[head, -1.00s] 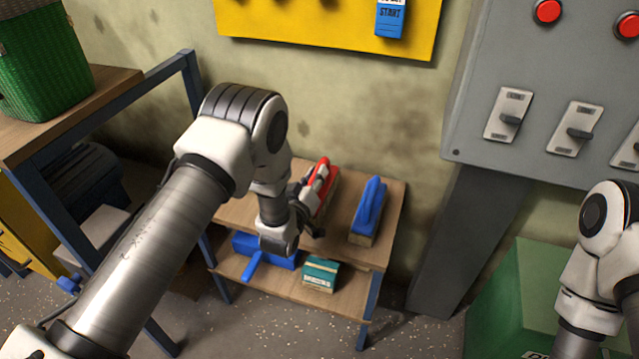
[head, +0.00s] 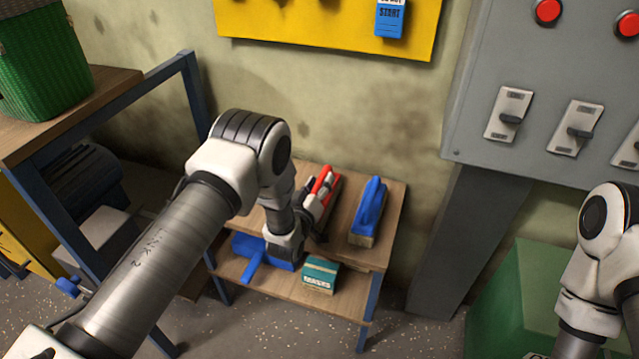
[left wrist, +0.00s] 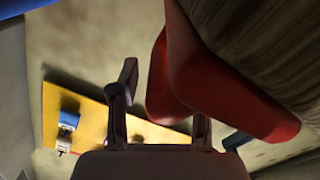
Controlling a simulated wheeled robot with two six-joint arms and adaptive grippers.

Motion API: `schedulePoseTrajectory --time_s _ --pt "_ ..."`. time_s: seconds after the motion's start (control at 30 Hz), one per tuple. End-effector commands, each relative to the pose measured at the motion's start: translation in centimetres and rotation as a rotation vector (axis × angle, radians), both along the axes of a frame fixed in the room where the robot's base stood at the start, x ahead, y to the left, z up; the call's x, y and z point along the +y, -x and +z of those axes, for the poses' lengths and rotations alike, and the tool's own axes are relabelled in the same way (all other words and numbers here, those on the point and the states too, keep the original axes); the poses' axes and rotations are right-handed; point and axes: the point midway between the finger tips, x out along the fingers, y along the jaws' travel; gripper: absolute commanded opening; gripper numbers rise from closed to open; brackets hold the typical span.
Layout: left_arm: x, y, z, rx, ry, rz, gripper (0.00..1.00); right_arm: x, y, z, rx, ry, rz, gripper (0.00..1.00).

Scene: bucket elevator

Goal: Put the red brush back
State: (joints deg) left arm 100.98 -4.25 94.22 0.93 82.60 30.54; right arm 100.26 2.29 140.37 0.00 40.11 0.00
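The red brush (head: 332,180) is at the top board of the small wooden shelf (head: 394,212), left of a blue brush (head: 368,208). My left gripper (head: 316,196) is at the red brush and partly covers it. In the left wrist view, the red brush (left wrist: 200,85) fills the upper right, with its bristles at the top. The left gripper's fingers (left wrist: 162,112) are spread apart there, with a gap between one finger and the red handle. The other finger is partly hidden behind the red. My right arm shows at the right edge, but its gripper is out of view.
The lower board holds a blue dustpan-like thing (head: 258,254) and a teal box (head: 321,274). A grey switch cabinet (head: 550,90) and a green box (head: 510,290) stand at the right. A workbench (head: 100,95) with a green basket (head: 42,62) is at the left.

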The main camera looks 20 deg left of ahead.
Motion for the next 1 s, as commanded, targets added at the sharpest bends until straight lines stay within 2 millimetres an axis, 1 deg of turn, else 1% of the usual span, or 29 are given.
schedulePoseTrajectory --time_s 0.07,0.13,0.23,0.37,0.5,0.63,0.73,0.9,0.97,1.0 --pt "0.0 0.0 0.1 0.000 0.000 0.000 0.47 0.0 0.0 0.1 0.000 0.000 0.000 0.40" --pt "0.0 0.0 0.7 -0.001 0.000 0.000 0.47 0.0 0.0 0.5 0.000 0.000 0.000 0.40" --pt "0.1 1.3 0.3 0.004 0.000 0.000 0.47 0.0 0.0 0.4 0.000 0.000 0.000 0.40" --pt "0.2 4.4 0.3 0.006 0.000 0.000 0.47 0.0 0.0 0.5 0.000 0.000 0.000 0.40" --pt "0.5 8.2 0.3 0.006 0.000 0.000 0.47 0.0 0.0 0.5 0.000 0.000 0.000 0.40" --pt "0.6 10.7 0.4 0.002 0.000 0.000 0.47 0.0 0.0 0.5 0.000 0.000 0.000 0.40" --pt "0.7 11.7 0.5 0.001 0.000 0.000 0.47 0.0 0.0 0.5 0.000 0.000 0.000 0.40" --pt "0.7 12.1 0.5 0.000 0.000 0.000 0.47 0.0 0.0 0.5 0.000 0.000 0.000 0.40" --pt "0.8 12.3 -0.1 0.029 -0.011 0.003 0.47 0.0 0.0 0.5 0.000 0.000 0.000 0.40" --pt "1.1 12.8 -1.1 0.080 -0.031 0.006 0.47 0.0 0.0 0.5 0.000 0.000 0.000 0.40"
